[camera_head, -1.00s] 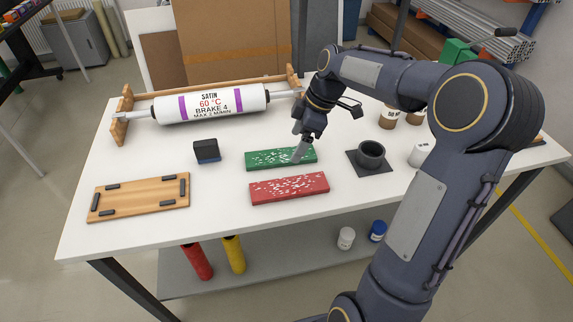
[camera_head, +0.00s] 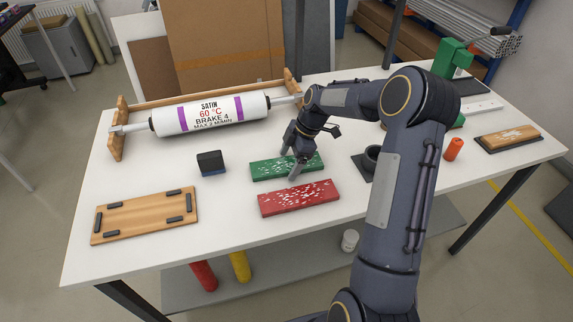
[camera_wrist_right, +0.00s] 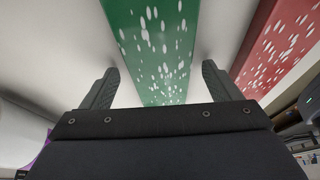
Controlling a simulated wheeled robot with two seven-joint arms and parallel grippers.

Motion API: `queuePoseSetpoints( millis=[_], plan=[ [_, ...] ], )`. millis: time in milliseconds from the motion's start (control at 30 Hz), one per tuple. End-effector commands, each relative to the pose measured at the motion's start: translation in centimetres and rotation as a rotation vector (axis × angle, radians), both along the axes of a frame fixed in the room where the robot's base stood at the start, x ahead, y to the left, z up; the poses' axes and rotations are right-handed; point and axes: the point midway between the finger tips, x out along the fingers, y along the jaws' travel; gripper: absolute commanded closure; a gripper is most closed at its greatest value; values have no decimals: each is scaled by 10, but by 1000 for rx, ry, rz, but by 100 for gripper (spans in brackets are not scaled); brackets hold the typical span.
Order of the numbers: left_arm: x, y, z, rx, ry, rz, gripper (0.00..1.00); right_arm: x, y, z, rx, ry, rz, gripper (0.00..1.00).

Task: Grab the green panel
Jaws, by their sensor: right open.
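The green panel (camera_head: 268,169) with white flecks lies flat on the white table in the head view. It also shows in the right wrist view (camera_wrist_right: 155,45), running up between the two fingers. My right gripper (camera_head: 290,164) is open over the panel, one finger toward each long side. In the wrist view the open right fingers (camera_wrist_right: 162,72) show white table between each of them and the panel. I cannot tell how far the fingertips are above the table. The gripper hides part of the panel. My left gripper is not in view.
A similar red panel (camera_head: 300,198) lies close in front of the green one. A dark block (camera_head: 211,162) and a wooden board (camera_head: 145,217) lie to the left. A white roller (camera_head: 210,113) lies behind.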

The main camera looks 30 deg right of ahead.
Motion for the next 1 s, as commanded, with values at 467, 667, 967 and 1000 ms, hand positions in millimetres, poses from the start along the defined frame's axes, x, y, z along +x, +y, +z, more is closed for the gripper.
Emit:
queuePoseSetpoints(
  millis=[467, 667, 967, 1000],
  plan=[
    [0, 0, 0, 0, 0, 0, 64, 0, 0, 0, 0, 0, 0, 56],
    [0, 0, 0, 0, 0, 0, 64, 0, 0, 1, 0, -1, 0, 70],
    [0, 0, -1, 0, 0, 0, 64, 1, 0, 8, -1, -2, 0, 70],
    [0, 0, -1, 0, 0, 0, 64, 1, 0, 11, -1, -3, 0, 70]
  ],
)
